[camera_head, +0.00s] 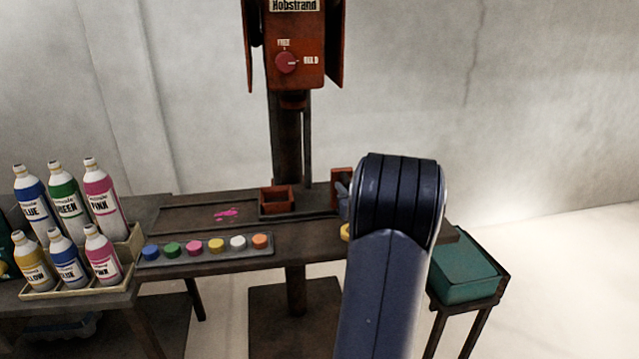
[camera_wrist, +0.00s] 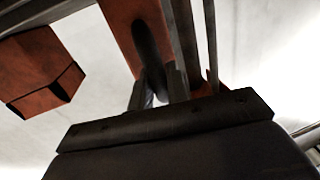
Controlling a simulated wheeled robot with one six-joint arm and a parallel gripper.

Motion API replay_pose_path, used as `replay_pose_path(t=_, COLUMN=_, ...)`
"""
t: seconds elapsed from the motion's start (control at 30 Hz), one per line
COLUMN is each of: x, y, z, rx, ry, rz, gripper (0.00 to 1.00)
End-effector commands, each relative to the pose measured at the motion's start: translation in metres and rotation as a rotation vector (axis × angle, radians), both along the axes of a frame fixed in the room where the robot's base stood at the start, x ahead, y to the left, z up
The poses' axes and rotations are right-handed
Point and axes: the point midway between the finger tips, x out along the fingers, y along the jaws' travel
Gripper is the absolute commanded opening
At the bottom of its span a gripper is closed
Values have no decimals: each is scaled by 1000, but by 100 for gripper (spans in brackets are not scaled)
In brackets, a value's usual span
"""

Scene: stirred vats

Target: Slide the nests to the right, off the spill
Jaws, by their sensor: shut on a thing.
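A pink spill (camera_head: 227,214) lies on the dark bench top. An open reddish-brown nest (camera_head: 277,202) sits right of it, with a small gap of bench between. A second reddish nest (camera_head: 341,176) stands farther right, partly hidden by my arm. My gripper (camera_head: 343,201) is at that right nest, mostly hidden behind my arm in the head view. In the wrist view my gripper (camera_wrist: 158,90) is shut on a dark upright part in front of an orange-red face (camera_wrist: 122,22), seemingly the right nest. A separate reddish box (camera_wrist: 40,75) shows at the left.
A row of coloured caps (camera_head: 205,247) lies along the bench front. Paint bottles (camera_head: 70,215) stand in a tray at the left. A red machine head (camera_head: 292,45) hangs on a column behind. A teal box (camera_head: 464,268) sits on a low stand at the right.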

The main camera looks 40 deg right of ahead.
Motion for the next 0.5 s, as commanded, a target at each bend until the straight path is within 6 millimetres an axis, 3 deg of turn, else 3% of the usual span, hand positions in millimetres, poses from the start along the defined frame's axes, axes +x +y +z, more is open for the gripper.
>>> replay_pose_path(t=0.03, x=-8, y=-13, z=3, rx=0, ry=1, rz=-5, gripper=0)
replay_pose_path(t=0.2, x=-24, y=-39, z=2, rx=0, ry=1, rz=-3, gripper=0)
replay_pose_path(t=0.5, x=-34, y=-56, z=0, rx=-1, ry=-1, rz=1, gripper=0)
